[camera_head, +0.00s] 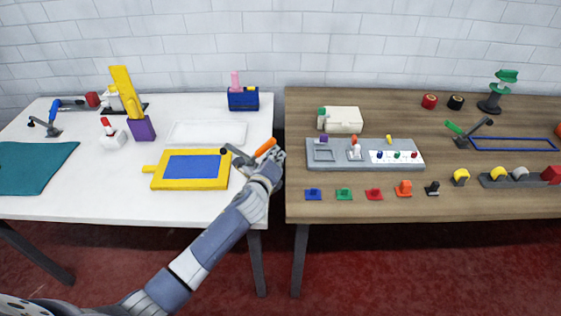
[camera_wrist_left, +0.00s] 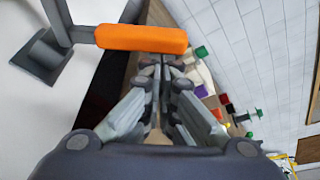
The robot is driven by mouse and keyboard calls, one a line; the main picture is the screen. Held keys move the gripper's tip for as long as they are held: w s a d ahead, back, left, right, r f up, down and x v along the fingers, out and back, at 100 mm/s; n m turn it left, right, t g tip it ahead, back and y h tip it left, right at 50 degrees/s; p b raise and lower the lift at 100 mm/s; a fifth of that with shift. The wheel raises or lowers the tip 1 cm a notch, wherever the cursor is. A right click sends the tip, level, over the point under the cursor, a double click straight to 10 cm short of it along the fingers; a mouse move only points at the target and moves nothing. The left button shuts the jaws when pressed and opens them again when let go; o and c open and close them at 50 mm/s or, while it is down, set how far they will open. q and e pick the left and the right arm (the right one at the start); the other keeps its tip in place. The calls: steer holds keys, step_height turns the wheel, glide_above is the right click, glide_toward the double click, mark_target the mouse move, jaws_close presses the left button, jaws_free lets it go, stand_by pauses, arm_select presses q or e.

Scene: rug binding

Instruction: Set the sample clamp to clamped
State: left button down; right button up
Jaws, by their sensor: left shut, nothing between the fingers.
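A toggle clamp with a grey base and arm (camera_head: 240,158) and an orange handle (camera_head: 265,147) stands at the right edge of the white table, beside a yellow board with a blue panel (camera_head: 192,167). In the left wrist view the orange handle (camera_wrist_left: 142,38) lies nearly level, out to the right of the grey base (camera_wrist_left: 40,57). My left gripper (camera_head: 279,156) is shut and empty at the handle's free end; its fingertips (camera_wrist_left: 161,64) are close to the handle, and I cannot tell if they touch. My right gripper is not in view.
A blue-handled clamp (camera_head: 54,108) stands on the left of the white table (camera_head: 150,208), and a green-handled one (camera_head: 455,128) on the brown table (camera_head: 430,105). A gap separates the tables. A grey panel (camera_head: 335,165) with small parts lies right of my gripper.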

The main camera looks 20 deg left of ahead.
mark_target(271, 146)
arm_select(q)
steer(key=a+r+n, duration=0.1)
steer(key=a+r+n+t, duration=0.1)
steer(key=n, duration=0.1)
steer(key=shift+s+a+r+h+b, duration=0.1)
steer(key=shift+s+h+b, duration=0.25)
steer(key=shift+h, duration=0.05)
steer(key=shift+s+a+r+n+t+b, duration=0.2)
steer(key=shift+a+r+n+t+b, duration=0.3)
steer(key=shift+a+n, duration=0.45)
steer(key=shift+s+a+r+n+t+b, duration=0.25)
steer(key=shift+a+r+n+b, duration=0.3)
steer(key=shift+n, duration=0.7)
steer(key=shift+a, duration=0.1)
steer(key=shift+a, duration=0.15)
